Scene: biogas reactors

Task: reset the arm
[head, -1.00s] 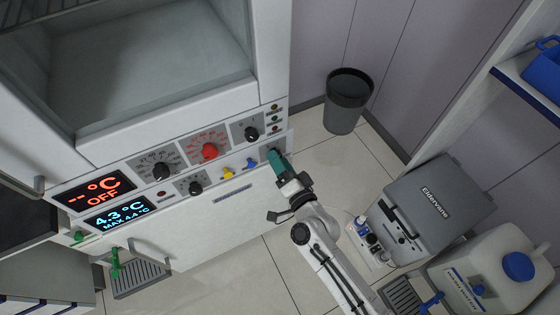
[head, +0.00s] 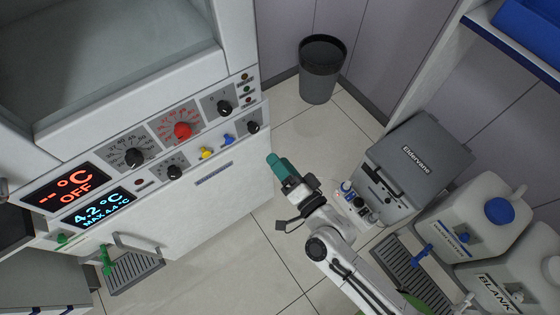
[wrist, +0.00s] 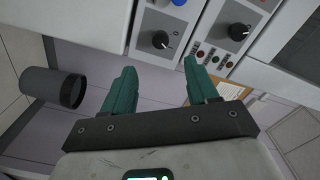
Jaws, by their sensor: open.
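My gripper (head: 279,167) has teal fingers and is in front of the lower right of the control panel in the head view, apart from it. In the wrist view the two teal fingers of my gripper (wrist: 158,84) stand wide apart with nothing between them. A black knob (wrist: 161,40) on the panel shows beyond the fingers in the wrist view; in the head view a black knob (head: 253,127) sits at the panel's right end.
The white reactor cabinet (head: 195,215) stands at left, its displays reading OFF and 4.2 °C. A dark bin (head: 321,70) stands on the floor behind. A grey Eldervane box (head: 415,155) and white canisters (head: 470,220) stand at right. Tiled floor is open between.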

